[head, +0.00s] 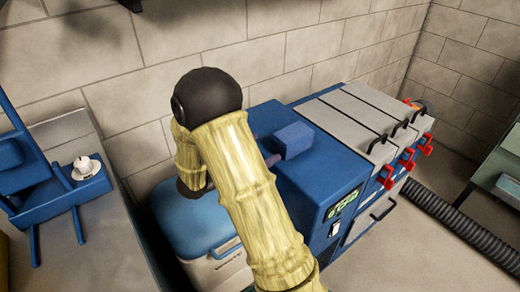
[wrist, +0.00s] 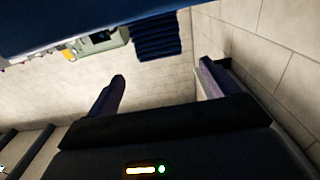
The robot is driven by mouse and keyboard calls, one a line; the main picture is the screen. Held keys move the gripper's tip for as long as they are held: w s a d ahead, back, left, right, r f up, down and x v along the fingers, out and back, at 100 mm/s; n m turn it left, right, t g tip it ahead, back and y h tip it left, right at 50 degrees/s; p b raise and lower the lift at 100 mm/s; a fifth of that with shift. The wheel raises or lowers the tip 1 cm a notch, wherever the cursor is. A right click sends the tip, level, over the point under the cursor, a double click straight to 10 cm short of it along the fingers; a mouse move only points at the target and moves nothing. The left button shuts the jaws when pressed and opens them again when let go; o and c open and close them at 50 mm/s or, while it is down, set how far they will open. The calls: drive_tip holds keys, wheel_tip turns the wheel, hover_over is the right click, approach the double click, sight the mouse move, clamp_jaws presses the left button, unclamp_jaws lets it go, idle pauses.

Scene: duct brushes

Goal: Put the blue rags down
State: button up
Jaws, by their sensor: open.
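A dark blue, ribbed stack that looks like the folded blue rags (wrist: 157,37) rests against a blue surface in the wrist view, which appears upside down. A plain blue block, probably the same rags (head: 293,140), sits on top of the blue machine (head: 320,175) in the head view. My gripper (wrist: 162,70) is open, with its two purple fingers wide apart and nothing between them. The rags are beyond the fingertips, apart from them. In the head view my arm hides most of the gripper; a bit of purple shows just left of the rags.
A blue-lidded cooler (head: 195,215) stands left of the machine, partly behind my arm. Grey panels with red clamps (head: 409,158) are on the machine's right. A black ribbed hose (head: 450,222) lies on the floor. A blue frame with a white dial (head: 83,166) stands at the left.

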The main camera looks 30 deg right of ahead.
drive_tip(key=w+a+n+t+y, duration=0.3)
drive_tip(key=w+n+t+y, duration=0.1)
drive_tip(key=w+t+y, duration=0.2)
drive_tip(key=a+f+n+t+y, duration=0.1)
drive_tip(key=a+f+n+y, duration=0.1)
drive_tip(key=a+n+y, duration=0.5)
drive_tip(key=s+a+f+n+g+y, duration=0.1)
drive_tip(key=s+a+n+g+y, duration=0.1)
drive_tip(key=s, duration=0.7)
drive_tip(key=s+a+f+n+g+y, duration=0.1)
drive_tip(key=s+g, duration=0.4)
drive_tip(key=s, duration=0.5)
drive_tip(key=shift+a+f+n+y, duration=0.4)
drive_tip(key=shift+n+y, duration=0.5)
drive_tip(key=shift+n, duration=0.3)
